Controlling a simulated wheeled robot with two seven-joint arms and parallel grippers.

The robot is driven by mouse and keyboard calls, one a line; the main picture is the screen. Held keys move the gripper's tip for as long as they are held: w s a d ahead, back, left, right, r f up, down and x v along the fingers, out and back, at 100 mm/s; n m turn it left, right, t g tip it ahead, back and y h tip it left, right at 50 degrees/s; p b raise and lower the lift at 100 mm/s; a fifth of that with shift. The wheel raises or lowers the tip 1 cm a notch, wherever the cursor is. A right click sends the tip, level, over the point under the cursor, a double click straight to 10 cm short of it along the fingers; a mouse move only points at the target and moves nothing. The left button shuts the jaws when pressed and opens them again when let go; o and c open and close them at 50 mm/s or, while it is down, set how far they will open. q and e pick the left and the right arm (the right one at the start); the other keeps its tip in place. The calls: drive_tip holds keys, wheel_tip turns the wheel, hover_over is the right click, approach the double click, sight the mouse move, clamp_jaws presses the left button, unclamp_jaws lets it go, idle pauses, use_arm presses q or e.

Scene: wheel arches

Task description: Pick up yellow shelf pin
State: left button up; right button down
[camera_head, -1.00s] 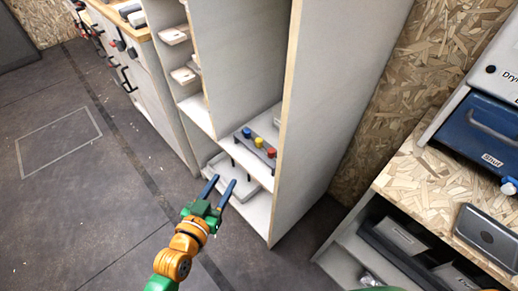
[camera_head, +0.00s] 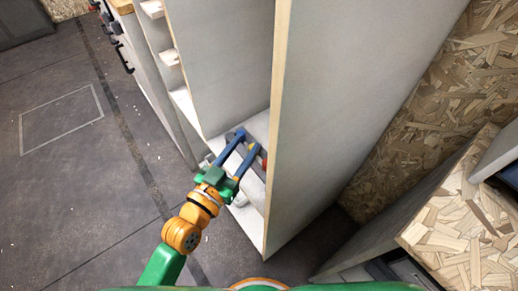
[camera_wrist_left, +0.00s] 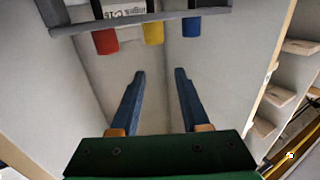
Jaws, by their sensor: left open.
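The yellow shelf pin (camera_wrist_left: 153,33) sits between the red pin (camera_wrist_left: 106,41) and the blue pin (camera_wrist_left: 191,26) on a dark grey rack (camera_wrist_left: 70,29) in the left wrist view. My left gripper (camera_wrist_left: 160,72) is open and empty, its blue fingers pointing at the rack, with the yellow pin roughly in line with the gap and beyond the tips. In the head view the left gripper (camera_head: 248,139) reaches into the shelf bay and its fingers hide the yellow pin. A bit of red shows beside the right finger. My right gripper is not in view.
A tall pale side panel (camera_head: 325,110) stands close to the right of my left gripper. Another upright panel (camera_head: 215,60) bounds the bay on the left, with small shelves (camera_head: 170,57) beyond. A chipboard counter (camera_head: 465,205) is at the right. The floor at left is clear.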

use_arm(q)
wheel_tip(320, 180, down, 4)
drive_tip(key=b, duration=0.3)
drive_tip(key=shift+f, duration=0.25)
drive_tip(key=b+x, duration=0.1)
drive_tip(key=x, duration=0.5)
drive_tip(key=shift+w+d, duration=0.15)
drive_tip(key=shift+d, duration=0.15)
drive_tip(key=shift+w+d, duration=0.15)
drive_tip(key=shift+w, duration=0.15)
drive_tip(key=c, duration=0.6)
clamp_jaws()
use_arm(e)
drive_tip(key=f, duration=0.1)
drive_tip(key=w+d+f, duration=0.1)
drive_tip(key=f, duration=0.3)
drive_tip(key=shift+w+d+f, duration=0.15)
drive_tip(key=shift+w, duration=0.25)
